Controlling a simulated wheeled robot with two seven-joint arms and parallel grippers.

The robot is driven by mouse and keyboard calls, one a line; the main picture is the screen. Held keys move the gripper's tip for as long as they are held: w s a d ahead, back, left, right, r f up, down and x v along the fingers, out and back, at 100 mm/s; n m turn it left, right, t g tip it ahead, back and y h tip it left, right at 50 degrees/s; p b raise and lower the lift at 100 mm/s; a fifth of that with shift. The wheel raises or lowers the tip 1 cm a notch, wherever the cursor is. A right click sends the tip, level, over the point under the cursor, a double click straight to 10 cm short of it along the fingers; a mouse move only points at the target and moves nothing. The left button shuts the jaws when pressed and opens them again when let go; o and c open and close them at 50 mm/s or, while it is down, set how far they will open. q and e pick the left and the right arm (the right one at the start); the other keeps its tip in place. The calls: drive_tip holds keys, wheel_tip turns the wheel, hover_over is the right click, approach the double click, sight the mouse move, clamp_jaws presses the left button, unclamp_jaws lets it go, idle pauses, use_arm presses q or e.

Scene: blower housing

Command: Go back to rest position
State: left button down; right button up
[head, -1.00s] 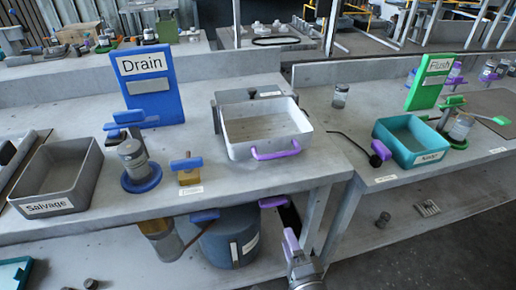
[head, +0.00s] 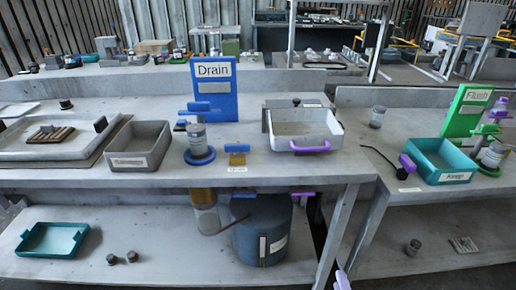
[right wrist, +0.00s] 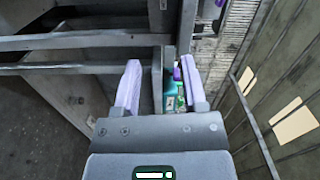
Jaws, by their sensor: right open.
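My right gripper (head: 342,281) shows only as a purple fingertip at the bottom edge of the head view, in front of the benches. In the right wrist view my right gripper (right wrist: 162,84) has its two purple fingers spread apart, with nothing between them. It is clear of the benches' objects. My left gripper is not in view.
The left bench (head: 350,170) holds a Drain sign (head: 214,100), a grey bin (head: 138,147) and a white tray (head: 306,130). The right bench (head: 392,160) holds a teal Keep bin (head: 440,160) and a green Flush sign (head: 466,112). A blue drum (head: 262,232) stands on the lower shelf.

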drive_tip(key=s+d+f+n+g+h, duration=0.1)
drive_tip(key=s+d+f+n+g, duration=0.3)
drive_tip(key=s+d+f+n, duration=0.35)
drive_tip(key=s+d+f+n+g+h, duration=0.1)
drive_tip(key=s+d+f+n+g, duration=0.35)
drive_tip(key=d+f, duration=0.5)
drive_tip(key=s+d+f+n+g+h, duration=0.2)
drive_tip(key=s+d+f+n+g, duration=0.15)
drive_tip(key=s+d, duration=0.4)
drive_tip(key=s+d+f+n+g+h, duration=0.2)
drive_tip(key=s+d+n+g, duration=0.2)
drive_tip(key=s, duration=0.7)
drive_tip(key=s+g+h, duration=0.1)
drive_tip(key=s+g, duration=0.1)
drive_tip(key=s, duration=0.4)
drive_tip(key=a+f+y, duration=0.2)
drive_tip(key=a+f, duration=0.1)
drive_tip(key=a, duration=0.8)
drive_tip(key=s+a+f+y, duration=0.1)
drive_tip(key=a+f+y, duration=0.1)
drive_tip(key=a, duration=1)
drive_tip(key=shift+s+a+f+m+y+p, duration=0.2)
drive_tip(key=shift+a+f+m+y+p, duration=0.1)
drive_tip(key=shift+f+m+p, duration=0.2)
